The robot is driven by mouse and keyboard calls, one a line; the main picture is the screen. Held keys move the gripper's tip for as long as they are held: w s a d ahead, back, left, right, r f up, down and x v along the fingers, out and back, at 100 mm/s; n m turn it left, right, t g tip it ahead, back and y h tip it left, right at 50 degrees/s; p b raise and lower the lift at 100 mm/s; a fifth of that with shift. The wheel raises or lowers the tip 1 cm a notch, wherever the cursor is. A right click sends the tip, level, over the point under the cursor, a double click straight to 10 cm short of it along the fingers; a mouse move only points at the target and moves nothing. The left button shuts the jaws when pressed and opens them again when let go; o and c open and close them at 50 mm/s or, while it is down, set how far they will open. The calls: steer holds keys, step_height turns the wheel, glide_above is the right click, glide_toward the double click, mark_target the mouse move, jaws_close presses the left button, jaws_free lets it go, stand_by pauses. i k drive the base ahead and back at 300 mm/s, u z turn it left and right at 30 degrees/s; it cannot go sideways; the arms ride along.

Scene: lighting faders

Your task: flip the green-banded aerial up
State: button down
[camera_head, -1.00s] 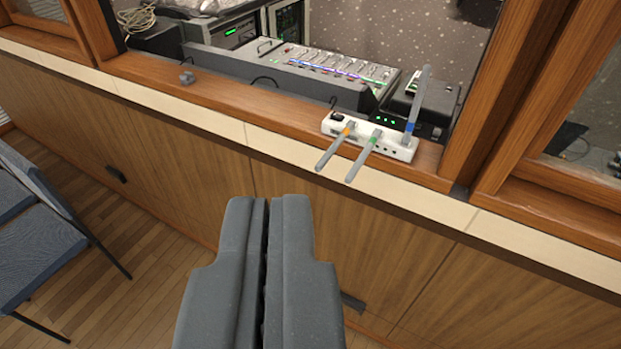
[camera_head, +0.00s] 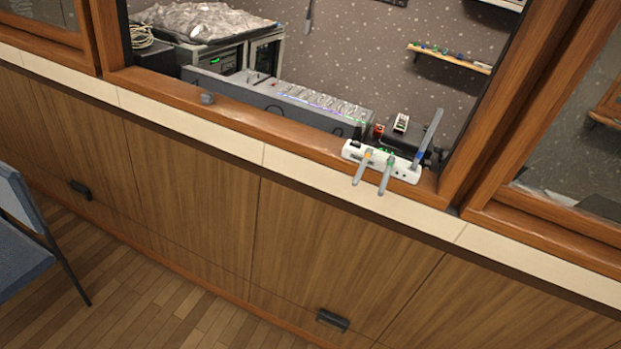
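A white box (camera_head: 350,152) sits on the wooden window sill, right of the middle. Three grey aerials are fixed to it. The green-banded aerial (camera_head: 386,178) is the middle one and hangs down over the front of the sill. The orange-banded aerial (camera_head: 361,170) to its left also points down and forward. The blue-banded aerial (camera_head: 431,135) on the right stands up, leaning right. My gripper is outside the picture, so its fingers cannot be seen.
Behind the box, a fader desk (camera_head: 300,100) and other gear stand beyond the window opening. A thick wooden post (camera_head: 480,130) rises right of the box. A cream ledge (camera_head: 300,172) runs below the sill above wood panels. A blue chair (camera_head: 20,240) stands at left.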

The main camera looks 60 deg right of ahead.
mark_target(383, 185)
steer(key=u, duration=1.5)
steer(key=i, duration=0.3)
steer(key=z, duration=3.35)
